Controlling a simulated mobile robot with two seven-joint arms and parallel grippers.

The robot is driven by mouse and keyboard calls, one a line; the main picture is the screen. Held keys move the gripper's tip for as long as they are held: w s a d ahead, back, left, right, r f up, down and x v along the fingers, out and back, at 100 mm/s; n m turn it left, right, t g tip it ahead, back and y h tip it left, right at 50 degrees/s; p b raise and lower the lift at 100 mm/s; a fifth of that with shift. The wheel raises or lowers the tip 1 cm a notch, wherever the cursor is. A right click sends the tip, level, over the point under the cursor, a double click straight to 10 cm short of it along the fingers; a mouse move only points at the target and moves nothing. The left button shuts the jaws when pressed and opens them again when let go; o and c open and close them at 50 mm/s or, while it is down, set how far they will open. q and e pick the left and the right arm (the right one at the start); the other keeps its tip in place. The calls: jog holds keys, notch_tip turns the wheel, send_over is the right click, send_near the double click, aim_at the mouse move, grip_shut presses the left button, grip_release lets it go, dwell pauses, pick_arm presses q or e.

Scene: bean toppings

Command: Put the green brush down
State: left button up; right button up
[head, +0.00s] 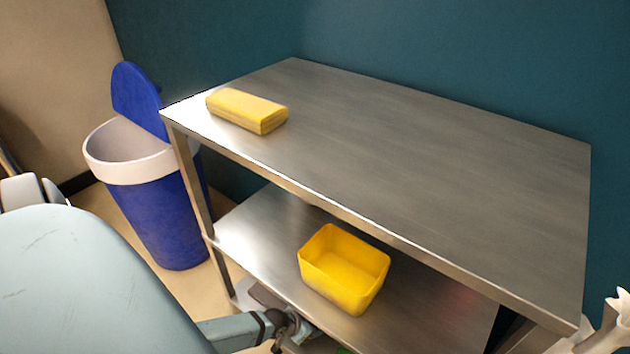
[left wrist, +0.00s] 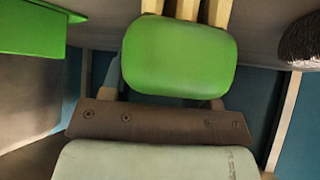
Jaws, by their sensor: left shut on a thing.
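The green brush (left wrist: 180,57) fills the upper middle of the left wrist view, with pale tan strips beyond it. My left gripper (left wrist: 168,97) is shut on it. In the head view my left arm comes in from the lower left, and the left gripper (head: 290,328) is low at the bottom edge, beside the lower shelf (head: 262,222) of the metal table. The brush is mostly out of sight there. Part of what looks like my right gripper (head: 612,318) shows at the lower right corner; its jaws are unclear.
A yellow block (head: 246,110) lies on the metal table top (head: 400,150), otherwise clear. A yellow bin (head: 345,270) stands on the lower shelf. A blue trash can (head: 160,215) stands left. The left wrist view also shows a green object (left wrist: 35,28) and a dark rounded object (left wrist: 300,42).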

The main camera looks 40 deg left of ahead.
jog(key=shift+r, duration=0.1)
pick_arm(q)
jog(key=o, duration=1)
jog(key=shift+f, duration=0.1)
jog(key=shift+r, duration=0.25)
jog(key=p+v, duration=0.2)
jog(key=shift+s+r, duration=0.15)
jog(key=shift+r, duration=0.05)
jog(key=shift+p+v, duration=2.2)
jog(key=shift+v, duration=2.55)
pick_arm(e)
jog(key=shift+s+a+m+g+h, duration=0.15)
jog(key=shift+s+a+m+g, duration=0.3)
jog(key=shift+s+m, duration=0.45)
jog(key=shift+s+a+m+g+h, duration=0.15)
jog(key=shift+s+a+m+g, duration=0.4)
jog(key=shift+m, duration=0.55)
